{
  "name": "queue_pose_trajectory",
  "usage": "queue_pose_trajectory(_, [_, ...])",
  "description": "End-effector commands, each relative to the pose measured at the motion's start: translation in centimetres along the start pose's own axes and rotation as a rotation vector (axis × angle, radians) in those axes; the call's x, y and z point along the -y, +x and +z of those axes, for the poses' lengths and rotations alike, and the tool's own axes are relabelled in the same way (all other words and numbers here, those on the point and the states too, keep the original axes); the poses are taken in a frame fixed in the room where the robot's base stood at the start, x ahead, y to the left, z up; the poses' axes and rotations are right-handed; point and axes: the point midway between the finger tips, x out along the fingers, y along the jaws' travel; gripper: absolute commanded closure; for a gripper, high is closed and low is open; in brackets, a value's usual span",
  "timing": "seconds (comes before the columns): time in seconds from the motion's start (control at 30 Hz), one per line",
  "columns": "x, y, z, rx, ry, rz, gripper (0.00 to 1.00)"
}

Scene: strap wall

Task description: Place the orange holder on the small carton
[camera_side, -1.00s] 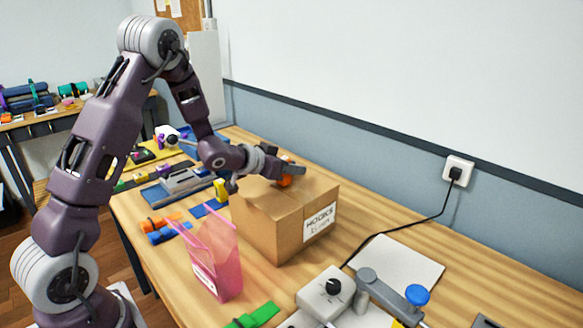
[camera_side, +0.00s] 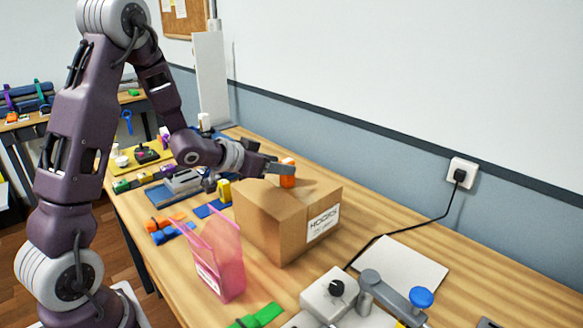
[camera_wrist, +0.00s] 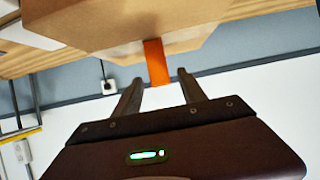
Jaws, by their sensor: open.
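The orange holder (camera_side: 288,174) stands upright on top of the small carton (camera_side: 268,228), a brown box with a printed label on its right face. In the wrist view the orange holder (camera_wrist: 157,62) is a flat strip against the carton (camera_wrist: 90,22), beyond and between my fingertips. My gripper (camera_side: 283,168) is at the carton's top, close to the holder's left side in the side view. In the wrist view my gripper (camera_wrist: 159,76) has its two fingers spread apart with nothing held between them.
A pink translucent container (camera_side: 222,262) stands in front of the carton. A grey device with a blue knob (camera_side: 420,297) and a white sheet (camera_side: 400,262) lie to the right. A black cable runs to a wall socket (camera_side: 460,172). Blue and orange straps (camera_side: 165,228) lie left.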

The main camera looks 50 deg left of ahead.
Motion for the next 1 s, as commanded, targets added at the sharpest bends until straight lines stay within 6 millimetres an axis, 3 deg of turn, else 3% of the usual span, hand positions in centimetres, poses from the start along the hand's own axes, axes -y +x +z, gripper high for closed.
queue_pose_trajectory(0.2, [0.1,-4.0,-0.1,-0.002,0.000,-0.002,0.51])
queue_pose_trajectory(0.43, [0.0,-5.2,0.0,0.001,0.002,-0.002,0.51])
queue_pose_trajectory(0.57, [-0.2,-7.0,-1.6,0.039,0.040,-0.087,0.51])
queue_pose_trajectory(0.67, [-1.6,-11.4,-2.9,0.134,0.057,-0.195,0.51])
queue_pose_trajectory(0.73, [-3.8,-15.7,-2.3,0.228,0.037,-0.226,0.51])
queue_pose_trajectory(0.9, [-10.9,-26.2,2.8,0.471,-0.005,-0.116,0.51])
queue_pose_trajectory(1.0, [-13.6,-30.1,5.3,0.563,0.000,-0.033,0.51])
